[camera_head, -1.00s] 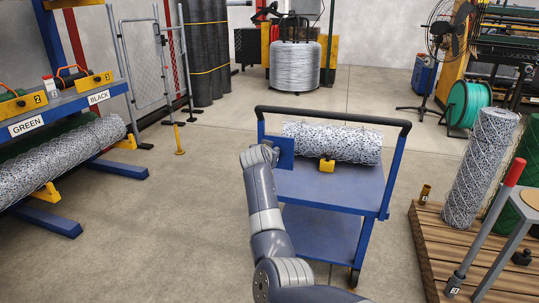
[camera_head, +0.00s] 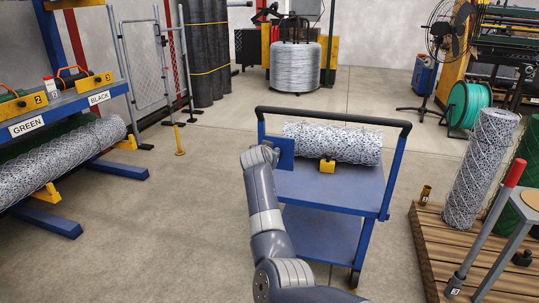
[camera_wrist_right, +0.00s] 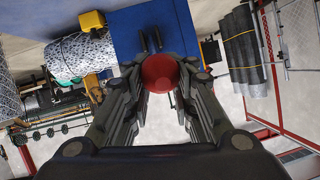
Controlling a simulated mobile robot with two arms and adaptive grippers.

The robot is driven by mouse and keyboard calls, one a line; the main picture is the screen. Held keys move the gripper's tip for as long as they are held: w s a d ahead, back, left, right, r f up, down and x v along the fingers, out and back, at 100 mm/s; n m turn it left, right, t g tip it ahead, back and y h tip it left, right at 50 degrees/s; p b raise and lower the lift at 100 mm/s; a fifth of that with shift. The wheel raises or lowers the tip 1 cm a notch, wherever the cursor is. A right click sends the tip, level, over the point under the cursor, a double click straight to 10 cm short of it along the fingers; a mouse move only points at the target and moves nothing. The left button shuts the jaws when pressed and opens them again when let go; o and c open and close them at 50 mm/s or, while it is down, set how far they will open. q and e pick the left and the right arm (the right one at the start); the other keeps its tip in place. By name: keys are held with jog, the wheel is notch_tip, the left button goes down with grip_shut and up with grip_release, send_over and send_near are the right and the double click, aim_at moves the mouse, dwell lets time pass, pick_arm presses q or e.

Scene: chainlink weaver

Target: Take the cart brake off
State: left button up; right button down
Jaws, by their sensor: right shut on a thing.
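The blue cart (camera_head: 345,188) stands in the middle of the head view, with a black push handle (camera_head: 330,116). A wrapped mesh roll (camera_head: 335,143) lies on its top deck against a yellow block (camera_head: 327,166). My right arm reaches up to a blue plate (camera_head: 286,153) at the cart's left side. In the right wrist view my right gripper (camera_wrist_right: 160,80) is shut on a round red knob (camera_wrist_right: 160,71), in front of a blue panel (camera_wrist_right: 152,35) with two dark bars. The knob and fingertips are hidden in the head view. My left gripper is not in view.
A rack (camera_head: 75,104) with rolls and GREEN and BLACK labels stands at left. A wooden pallet (camera_head: 440,255) with an upright mesh roll (camera_head: 482,165) and a red-handled lever (camera_head: 514,173) is at right. Open floor (camera_head: 190,220) lies left of the cart and behind it.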

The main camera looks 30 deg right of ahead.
jog(key=c, duration=1.3)
grip_release()
jog(key=shift+w+r, duration=0.1)
jog(key=shift+r, duration=0.25)
jog(key=shift+c, duration=0.2)
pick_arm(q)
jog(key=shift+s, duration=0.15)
pick_arm(e)
jog(key=shift+a+f, duration=0.1)
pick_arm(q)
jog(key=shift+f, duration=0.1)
pick_arm(e)
jog(key=shift+f, duration=0.1)
jog(key=v, duration=1.2)
jog(key=shift+f, duration=0.2)
